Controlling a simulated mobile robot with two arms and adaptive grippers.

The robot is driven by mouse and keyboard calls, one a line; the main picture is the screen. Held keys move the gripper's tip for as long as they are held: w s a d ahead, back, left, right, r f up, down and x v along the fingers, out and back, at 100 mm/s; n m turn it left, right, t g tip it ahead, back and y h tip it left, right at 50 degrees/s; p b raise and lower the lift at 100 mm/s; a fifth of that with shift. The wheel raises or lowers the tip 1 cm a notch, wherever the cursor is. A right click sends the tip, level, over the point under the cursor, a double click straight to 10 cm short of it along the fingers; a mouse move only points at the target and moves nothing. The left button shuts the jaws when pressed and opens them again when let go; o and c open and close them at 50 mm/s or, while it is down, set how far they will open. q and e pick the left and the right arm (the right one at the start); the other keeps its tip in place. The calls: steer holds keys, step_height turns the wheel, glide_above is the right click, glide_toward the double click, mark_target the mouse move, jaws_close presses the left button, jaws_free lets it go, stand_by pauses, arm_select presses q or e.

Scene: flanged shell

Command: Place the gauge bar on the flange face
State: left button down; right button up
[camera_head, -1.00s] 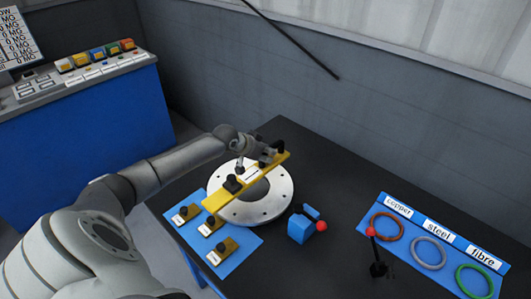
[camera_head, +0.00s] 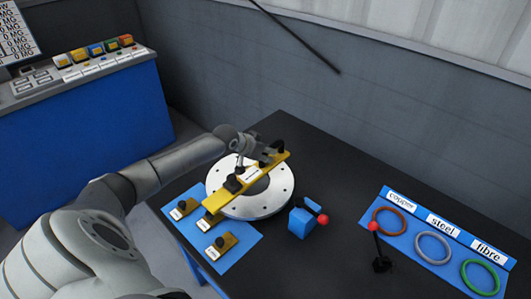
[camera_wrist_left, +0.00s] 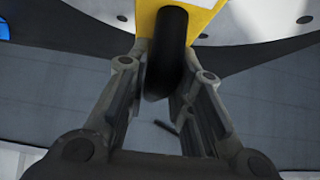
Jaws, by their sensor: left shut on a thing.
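The gauge bar (camera_head: 222,201) is a long yellow bar with a white label and black knobs. In the head view it lies across the line of the round pale flange face (camera_head: 282,189), and I cannot tell whether it touches it. My left gripper (camera_head: 268,156) is at the bar's far right end, shut on a black knob there. In the left wrist view the knob (camera_wrist_left: 165,55) stands between the fingers, below the yellow bar end (camera_wrist_left: 200,5). The flange has bolt holes around its rim and a central opening partly hidden by the bar. My right gripper is not in view.
A blue mat (camera_head: 240,256) with small yellow knobbed blocks lies in front of the flange. A blue block (camera_head: 301,224) with a red knob stands right of it. A blue board (camera_head: 407,256) holds copper, steel and fibre rings. A red-tipped lever (camera_head: 378,250) stands beside it.

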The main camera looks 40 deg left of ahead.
arm_select(q)
steer(key=shift+f, duration=0.25)
steer(key=c, duration=1.2)
jaws_free()
steer(key=shift+s+f, duration=0.1)
steer(key=shift+f, duration=0.05)
steer(key=v, duration=1.2)
steer(key=shift+d, duration=0.1)
